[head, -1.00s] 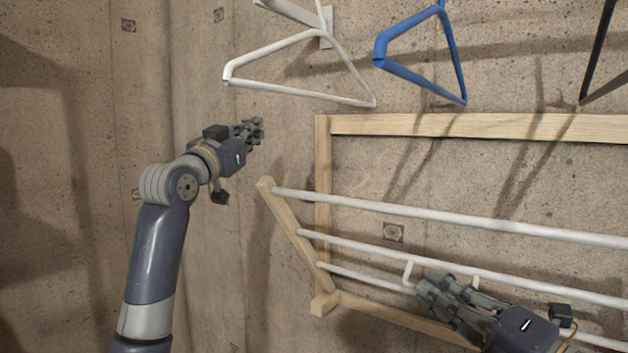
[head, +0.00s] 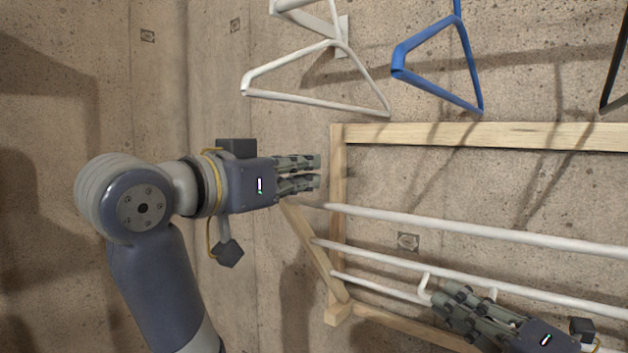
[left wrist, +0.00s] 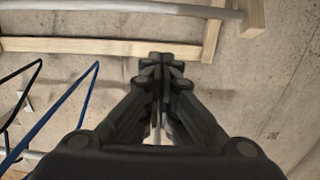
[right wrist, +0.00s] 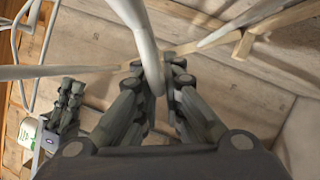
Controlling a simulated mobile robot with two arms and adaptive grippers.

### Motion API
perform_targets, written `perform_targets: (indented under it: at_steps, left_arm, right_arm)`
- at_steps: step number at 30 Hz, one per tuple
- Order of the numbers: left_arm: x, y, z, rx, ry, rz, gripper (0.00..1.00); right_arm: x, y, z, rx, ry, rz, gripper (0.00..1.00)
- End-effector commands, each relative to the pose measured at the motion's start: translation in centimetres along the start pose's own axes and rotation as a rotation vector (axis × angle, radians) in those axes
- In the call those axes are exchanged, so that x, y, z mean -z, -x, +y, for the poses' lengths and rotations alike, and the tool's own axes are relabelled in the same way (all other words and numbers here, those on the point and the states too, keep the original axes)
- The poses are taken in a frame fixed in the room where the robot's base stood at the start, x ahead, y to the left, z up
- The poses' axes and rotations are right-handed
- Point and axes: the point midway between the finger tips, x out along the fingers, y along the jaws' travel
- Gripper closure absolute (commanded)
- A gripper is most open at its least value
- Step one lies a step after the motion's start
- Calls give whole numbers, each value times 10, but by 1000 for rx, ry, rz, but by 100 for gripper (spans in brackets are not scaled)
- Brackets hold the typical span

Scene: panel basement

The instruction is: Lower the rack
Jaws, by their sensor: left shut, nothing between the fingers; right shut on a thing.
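The rack is a wooden wall frame (head: 480,134) with a hinged wooden side arm (head: 312,248) and several white bars (head: 470,228) across it. The side arm is tilted out from the wall. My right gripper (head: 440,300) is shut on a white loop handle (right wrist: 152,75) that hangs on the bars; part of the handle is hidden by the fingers. My left gripper (head: 318,174) is shut and empty, in front of the frame's left post in the picture. In the left wrist view its fingertips (left wrist: 162,62) are together, with the frame (left wrist: 120,48) beyond them.
A white triangular hanger (head: 330,103) and a blue one (head: 440,90) stick out from the wall above the frame. A dark one (head: 615,70) is at the right edge.

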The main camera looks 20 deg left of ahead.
Motion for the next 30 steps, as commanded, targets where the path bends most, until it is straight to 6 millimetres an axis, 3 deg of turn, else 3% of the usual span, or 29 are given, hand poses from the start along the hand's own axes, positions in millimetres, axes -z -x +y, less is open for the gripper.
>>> perform_targets:
  at_steps: [13, 21, 30]
  left_arm:
    - [-2, -93, 0, -1, 0, -5, 100]
    - [-27, -69, -1, 1, 0, -1, 100]
    - [-32, -64, -1, 2, -1, -1, 100]
  right_arm:
    - [0, 0, 1, -1, 0, -1, 100]
    - [0, 0, 0, 0, 0, -1, 100]
    - [0, 0, 0, 0, 0, -1, 100]
